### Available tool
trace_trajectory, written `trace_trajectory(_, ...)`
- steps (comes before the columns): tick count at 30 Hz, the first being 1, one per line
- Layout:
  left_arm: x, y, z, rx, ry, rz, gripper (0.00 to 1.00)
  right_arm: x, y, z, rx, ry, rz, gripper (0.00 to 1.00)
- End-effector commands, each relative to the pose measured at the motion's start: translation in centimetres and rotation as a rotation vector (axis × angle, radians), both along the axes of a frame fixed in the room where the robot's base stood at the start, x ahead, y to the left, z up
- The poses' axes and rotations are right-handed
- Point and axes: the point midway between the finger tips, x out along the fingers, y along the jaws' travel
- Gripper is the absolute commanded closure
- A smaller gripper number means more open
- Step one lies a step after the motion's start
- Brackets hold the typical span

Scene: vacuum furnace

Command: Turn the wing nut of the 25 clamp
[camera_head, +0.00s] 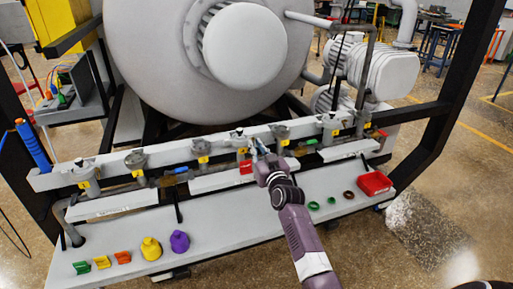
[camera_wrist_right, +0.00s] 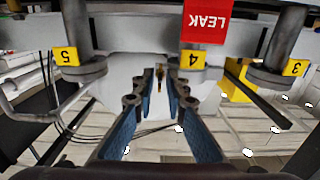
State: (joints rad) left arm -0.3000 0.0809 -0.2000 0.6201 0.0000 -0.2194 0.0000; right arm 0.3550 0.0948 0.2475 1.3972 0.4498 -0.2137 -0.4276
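My right gripper (camera_head: 259,148) reaches up to the pipe row near the middle clamp (camera_head: 238,134) in the head view. In the right wrist view, my right gripper (camera_wrist_right: 160,76) has its two blue-padded fingers apart, with a small brass-coloured piece (camera_wrist_right: 160,86) between the tips. That piece may be the wing nut; it is too small to tell. I see no contact on it. No label reading 25 is legible. My left gripper is not in view.
A red LEAK tag (camera_wrist_right: 206,22) hangs beside label 4. Labels 5 (camera_wrist_right: 66,56) and 3 (camera_wrist_right: 295,68) flank it. On the white shelf stand a yellow piece (camera_head: 151,248), a purple piece (camera_head: 180,241) and a red tray (camera_head: 374,183). The large furnace drum (camera_head: 200,60) is behind.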

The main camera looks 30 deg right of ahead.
Motion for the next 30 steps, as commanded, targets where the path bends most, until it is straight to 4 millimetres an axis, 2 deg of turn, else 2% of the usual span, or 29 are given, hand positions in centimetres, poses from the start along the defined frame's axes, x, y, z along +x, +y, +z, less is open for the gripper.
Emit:
trace_trajectory(4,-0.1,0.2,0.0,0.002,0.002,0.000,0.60,-0.6,0.1,-0.1,0.000,0.001,0.001,0.88)
trace_trajectory(8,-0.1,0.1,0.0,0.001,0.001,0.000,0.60,-2.2,0.5,-0.2,0.000,0.001,0.001,0.88)
trace_trajectory(21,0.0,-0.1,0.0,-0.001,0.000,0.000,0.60,-10.2,1.8,-0.1,-0.001,0.001,0.000,0.88)
trace_trajectory(25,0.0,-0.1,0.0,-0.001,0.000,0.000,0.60,-11.4,2.0,-0.1,-0.001,0.001,0.000,0.88)
trace_trajectory(30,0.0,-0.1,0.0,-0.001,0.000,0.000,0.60,-11.9,2.1,0.0,0.000,0.000,0.000,0.88)
